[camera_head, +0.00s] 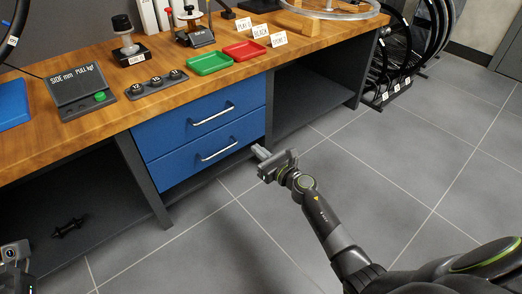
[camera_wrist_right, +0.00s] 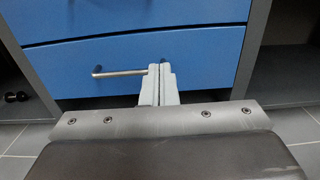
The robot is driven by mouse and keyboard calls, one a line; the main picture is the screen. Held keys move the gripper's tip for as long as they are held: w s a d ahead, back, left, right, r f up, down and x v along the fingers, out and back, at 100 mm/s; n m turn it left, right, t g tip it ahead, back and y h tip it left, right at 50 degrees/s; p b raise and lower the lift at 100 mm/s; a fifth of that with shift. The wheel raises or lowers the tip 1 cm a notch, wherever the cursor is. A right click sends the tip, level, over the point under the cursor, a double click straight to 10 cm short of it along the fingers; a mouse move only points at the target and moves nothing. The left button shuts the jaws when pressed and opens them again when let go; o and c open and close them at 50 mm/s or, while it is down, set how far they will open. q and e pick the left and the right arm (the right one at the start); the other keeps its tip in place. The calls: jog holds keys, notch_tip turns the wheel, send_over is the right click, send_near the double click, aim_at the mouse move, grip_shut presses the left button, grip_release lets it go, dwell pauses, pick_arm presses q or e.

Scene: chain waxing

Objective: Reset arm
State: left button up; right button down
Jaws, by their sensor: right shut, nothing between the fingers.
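My right gripper (camera_head: 259,152) is in front of the lower right corner of the blue drawers, above the grey floor. It is shut and empty. In the right wrist view its fingers (camera_wrist_right: 160,76) are pressed together and overlap the right end of the lower drawer's handle (camera_wrist_right: 118,72) in the picture; I cannot tell the gap between them, but nothing is held. My left arm shows only as a small part at the lower left edge of the head view (camera_head: 14,254); its fingers cannot be made out.
The wooden workbench (camera_head: 120,122) holds a red tray (camera_head: 245,50), a green tray (camera_head: 209,63), a display box (camera_head: 82,90) and small stands. Both blue drawers (camera_head: 206,115) are shut. Bike wheels (camera_head: 398,55) stand at the right. The floor (camera_head: 430,150) is clear.

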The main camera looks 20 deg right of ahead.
jog(key=shift+s+d, duration=0.15)
jog(key=shift+s, duration=0.2)
